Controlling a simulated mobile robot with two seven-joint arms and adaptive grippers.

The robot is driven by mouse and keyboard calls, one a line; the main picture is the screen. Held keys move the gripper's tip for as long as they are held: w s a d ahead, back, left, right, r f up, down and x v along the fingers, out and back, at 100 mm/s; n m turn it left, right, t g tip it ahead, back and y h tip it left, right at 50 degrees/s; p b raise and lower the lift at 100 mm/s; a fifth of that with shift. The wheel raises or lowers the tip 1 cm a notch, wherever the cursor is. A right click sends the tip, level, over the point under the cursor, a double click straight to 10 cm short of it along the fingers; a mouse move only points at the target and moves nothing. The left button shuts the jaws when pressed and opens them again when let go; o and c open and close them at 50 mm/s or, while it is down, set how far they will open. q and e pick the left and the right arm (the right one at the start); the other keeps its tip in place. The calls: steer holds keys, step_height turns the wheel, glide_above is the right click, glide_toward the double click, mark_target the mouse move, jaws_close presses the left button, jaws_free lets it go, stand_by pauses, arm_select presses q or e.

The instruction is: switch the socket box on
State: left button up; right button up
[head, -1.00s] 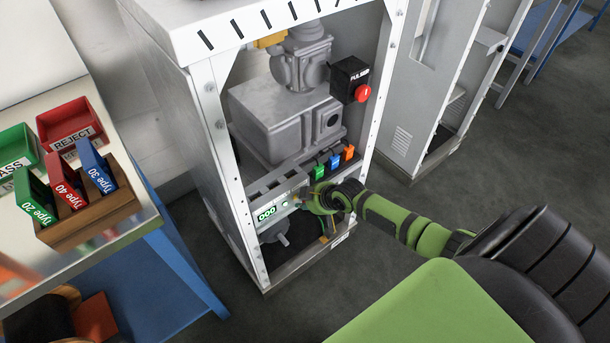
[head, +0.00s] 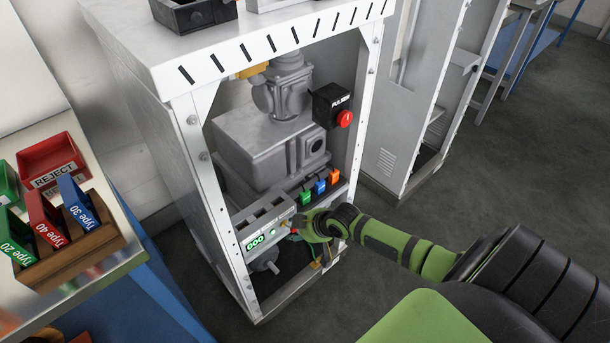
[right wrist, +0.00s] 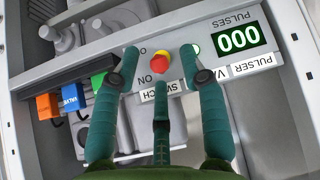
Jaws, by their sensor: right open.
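The socket box (head: 262,222) is a grey box low inside the white cabinet. It has dark sockets on top and a lit green 000 display, also in the right wrist view (right wrist: 238,38). A small switch knob with a red tip over yellow (right wrist: 161,64) sticks out of its front, beside "ON" and "SWITCH" labels; its exact setting is hard to tell. My right gripper (head: 302,226) is at the box's right end. In the right wrist view its open fingers (right wrist: 160,58) stand on either side of the knob, with visible gaps. My left gripper is not in view.
Green, blue and orange plugs (head: 320,187) sit right of the box. A black pulser box with a red button (head: 344,118) is above them. The cabinet's front post (head: 210,190) stands left of the box. A bench with bins (head: 52,160) is at far left.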

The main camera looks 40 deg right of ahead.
steer(key=v, duration=0.5)
steer(key=shift+s, duration=0.1)
stand_by(0.5)
steer(key=s+d+f+m+g+h+p, duration=0.1)
steer(key=s+f, duration=0.5)
steer(key=f, duration=0.3)
steer(key=s+d+f+m+g+h+p, duration=0.1)
steer(key=s+f+g, duration=0.1)
steer(key=s+f, duration=0.6)
steer(key=s+a+f+g, duration=0.1)
steer(key=s+a+f, duration=0.2)
steer(key=s, duration=0.4)
steer(key=s+a+f+g, duration=0.1)
steer(key=s+a+f, duration=0.3)
steer(key=s, duration=0.4)
steer(key=s+a+f+g, duration=0.1)
steer(key=s+a+f, duration=0.3)
steer(key=s, duration=0.3)
steer(key=shift+s+a+f+g+p, duration=0.2)
steer(key=shift+s+f+g+p, duration=0.1)
steer(key=shift+s+f+p, duration=0.25)
steer(key=shift+w+f, duration=0.1)
steer(key=shift+w, duration=0.05)
